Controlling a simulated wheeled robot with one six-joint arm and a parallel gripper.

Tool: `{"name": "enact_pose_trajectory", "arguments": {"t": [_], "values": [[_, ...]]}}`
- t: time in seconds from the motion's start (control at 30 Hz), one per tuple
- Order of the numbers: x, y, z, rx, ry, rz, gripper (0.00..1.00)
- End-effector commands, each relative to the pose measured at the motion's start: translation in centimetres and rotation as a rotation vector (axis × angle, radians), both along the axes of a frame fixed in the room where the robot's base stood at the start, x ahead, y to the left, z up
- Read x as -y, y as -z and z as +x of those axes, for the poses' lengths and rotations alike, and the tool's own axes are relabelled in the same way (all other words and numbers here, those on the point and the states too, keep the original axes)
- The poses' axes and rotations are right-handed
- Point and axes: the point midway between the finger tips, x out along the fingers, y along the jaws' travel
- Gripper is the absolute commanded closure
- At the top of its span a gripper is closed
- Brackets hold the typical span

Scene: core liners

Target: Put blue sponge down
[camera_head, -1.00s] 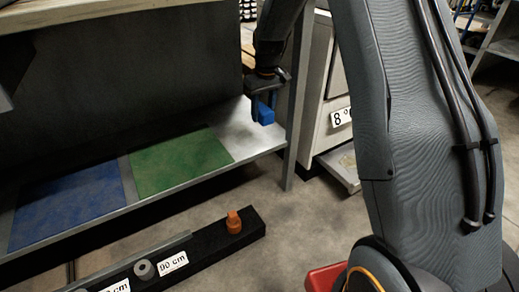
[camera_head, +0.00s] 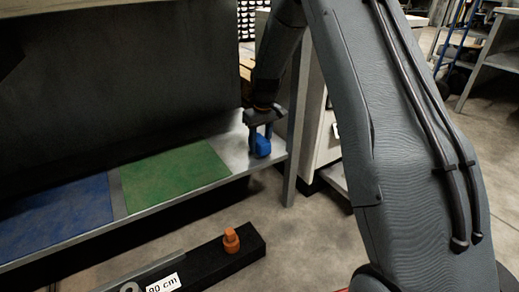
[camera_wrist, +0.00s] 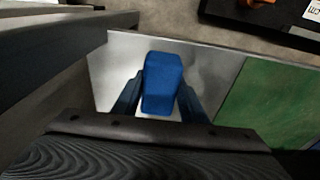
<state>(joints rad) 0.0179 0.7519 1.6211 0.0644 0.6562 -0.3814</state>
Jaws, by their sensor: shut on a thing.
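The blue sponge (camera_head: 263,146) is a small blue block at the right end of the low metal shelf (camera_head: 236,148). It also shows in the wrist view (camera_wrist: 161,84). My gripper (camera_head: 261,143) points down and is shut on the sponge, with a finger on each side of it in the wrist view (camera_wrist: 160,95). The sponge is at or just above the bare metal surface; I cannot tell whether it touches. The sponge's underside is hidden.
A green mat (camera_head: 172,174) lies left of the sponge, and a blue mat (camera_head: 62,213) farther left. A shelf post (camera_head: 297,130) stands close on the right. A black beam (camera_head: 225,262) with an orange piece (camera_head: 231,240) lies on the floor in front.

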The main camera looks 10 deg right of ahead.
Motion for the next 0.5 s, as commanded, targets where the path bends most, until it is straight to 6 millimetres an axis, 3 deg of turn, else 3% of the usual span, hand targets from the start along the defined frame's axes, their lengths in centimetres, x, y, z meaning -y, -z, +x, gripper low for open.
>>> {"name": "enact_pose_trajectory", "arguments": {"t": [0.1, 0.47, 0.5], "values": [[0.0, 1.42, 0.05, 0.0, 0.0, 0.0, 0.82], [0.02, 1.52, 0.01, 0.0, 0.001, 0.0, 0.82], [0.02, 1.48, 0.03, 0.001, 0.001, 0.0, 0.55]]}}
